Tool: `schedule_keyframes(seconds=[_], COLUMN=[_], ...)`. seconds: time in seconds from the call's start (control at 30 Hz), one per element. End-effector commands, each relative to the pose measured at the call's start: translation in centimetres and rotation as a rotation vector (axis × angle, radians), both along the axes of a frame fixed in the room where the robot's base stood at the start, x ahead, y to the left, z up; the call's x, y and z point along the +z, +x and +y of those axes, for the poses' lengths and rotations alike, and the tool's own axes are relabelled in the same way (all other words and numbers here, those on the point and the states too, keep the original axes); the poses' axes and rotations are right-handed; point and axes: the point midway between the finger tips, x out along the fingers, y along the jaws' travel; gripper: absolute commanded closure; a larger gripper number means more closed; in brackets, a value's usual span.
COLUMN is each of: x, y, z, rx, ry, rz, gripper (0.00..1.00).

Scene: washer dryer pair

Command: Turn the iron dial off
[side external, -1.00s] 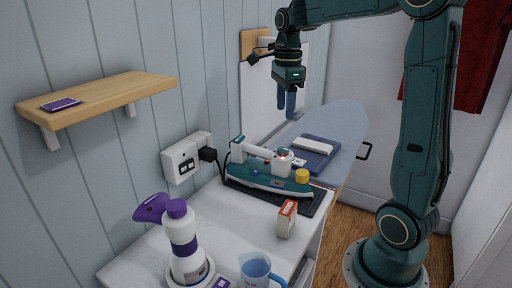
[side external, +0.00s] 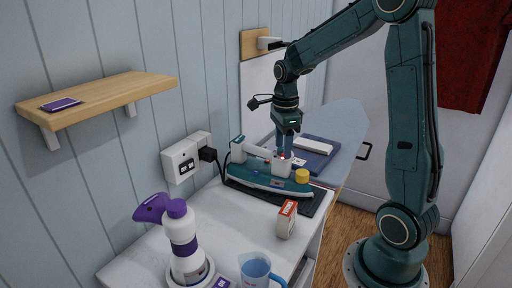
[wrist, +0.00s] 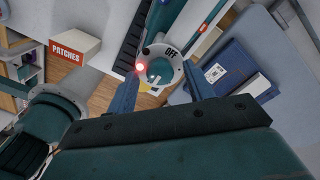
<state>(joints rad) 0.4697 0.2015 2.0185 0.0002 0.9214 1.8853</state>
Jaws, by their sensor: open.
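The teal and white iron (side external: 262,178) lies on a dark mat (side external: 318,208) on the white counter. Its dial (wrist: 160,72) shows in the wrist view as a round teal and white part beside the marking OFF. A red light (wrist: 140,67) glows at the dial's edge. My gripper (side external: 285,155) is pointed down over the rear end of the iron. In the wrist view its two blue fingers (wrist: 163,72) are apart, one on each side of the dial. I cannot tell whether they touch it. The fingertips partly hide the iron in the side view.
A patches box (side external: 286,220), a blue jug (side external: 256,272) and a purple-white bottle (side external: 182,235) stand nearer on the counter. The ironing board (side external: 345,125) holds folded blue cloth (side external: 318,152). A wall socket (side external: 182,162) is at left.

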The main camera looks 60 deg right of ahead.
Motion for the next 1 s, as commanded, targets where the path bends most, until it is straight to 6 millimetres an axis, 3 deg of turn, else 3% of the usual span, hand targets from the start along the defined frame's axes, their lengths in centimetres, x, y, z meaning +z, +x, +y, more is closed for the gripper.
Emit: schedule_keyframes(seconds=[0.23,0.47,0.5,1.0], x=[-0.07,-0.06,-0.05,-0.03], y=[0.00,0.00,0.00,0.00], z=[0.00,0.00,0.00,0.00], rx=[0.000,0.000,0.000,0.096], ry=[0.000,0.000,0.000,0.000], rz=[0.000,0.000,0.000,0.000], gripper=[0.48,0.91,0.93,0.93])
